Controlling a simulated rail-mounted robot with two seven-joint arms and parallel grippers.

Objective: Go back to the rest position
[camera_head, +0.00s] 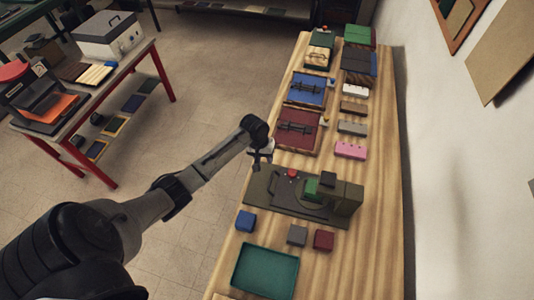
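My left arm comes in from the lower left. Its gripper (261,157) is over the left edge of the long wooden table (375,215), beside the dark red case (299,129) and behind the olive machine (260,190). It is small in the picture and I see nothing clearly held in it. I cannot tell how far apart its fingers are. My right gripper is not in view.
A green tray (265,270) lies at the table's near end, with a blue block (245,221), a grey block (297,235) and a dark red block (324,240) behind it. A blue case (307,90) lies farther back. Open floor (215,75) separates this table from the red-legged bench (165,75).

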